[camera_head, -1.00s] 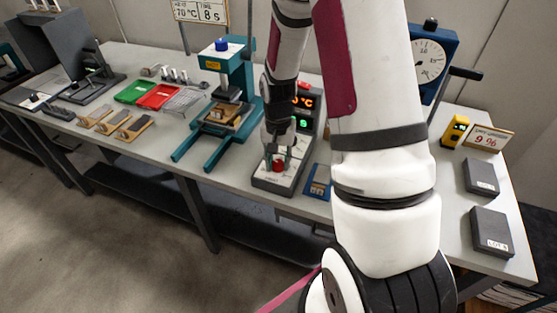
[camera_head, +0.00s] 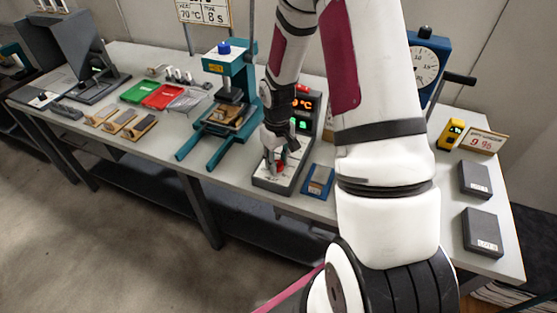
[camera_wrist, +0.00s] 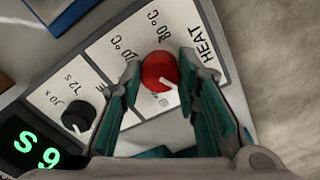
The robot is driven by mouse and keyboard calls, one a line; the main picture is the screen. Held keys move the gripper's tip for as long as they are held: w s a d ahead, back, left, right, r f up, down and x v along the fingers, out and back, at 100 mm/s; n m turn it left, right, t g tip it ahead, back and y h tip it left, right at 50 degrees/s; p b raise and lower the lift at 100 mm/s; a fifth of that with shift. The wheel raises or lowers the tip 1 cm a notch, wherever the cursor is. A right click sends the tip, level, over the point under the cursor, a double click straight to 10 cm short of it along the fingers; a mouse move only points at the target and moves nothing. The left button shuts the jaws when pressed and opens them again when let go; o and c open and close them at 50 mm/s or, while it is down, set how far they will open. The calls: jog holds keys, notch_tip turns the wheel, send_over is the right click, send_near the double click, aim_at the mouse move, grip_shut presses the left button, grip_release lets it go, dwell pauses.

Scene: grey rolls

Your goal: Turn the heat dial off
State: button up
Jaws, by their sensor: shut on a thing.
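The red heat dial (camera_wrist: 158,71) sits on a white panel marked HEAT, with temperature marks such as 80°C around it. Its white pointer line faces the lower right in the wrist view, near a small mark that I cannot read. My gripper (camera_wrist: 162,74) has one fingertip on each side of the dial and is shut on it. In the head view my gripper (camera_head: 275,165) reaches down to the front of the control box (camera_head: 271,181), largely covering the dial.
A black time dial (camera_wrist: 77,116) is beside the heat dial on the same panel. A green-lit display (camera_wrist: 30,145) is at the lower left.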

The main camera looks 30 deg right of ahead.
aim_at(277, 163)
jog(key=shift+n, duration=0.6)
jog(key=o, duration=1.2)
notch_tip(277, 163, up, 12)
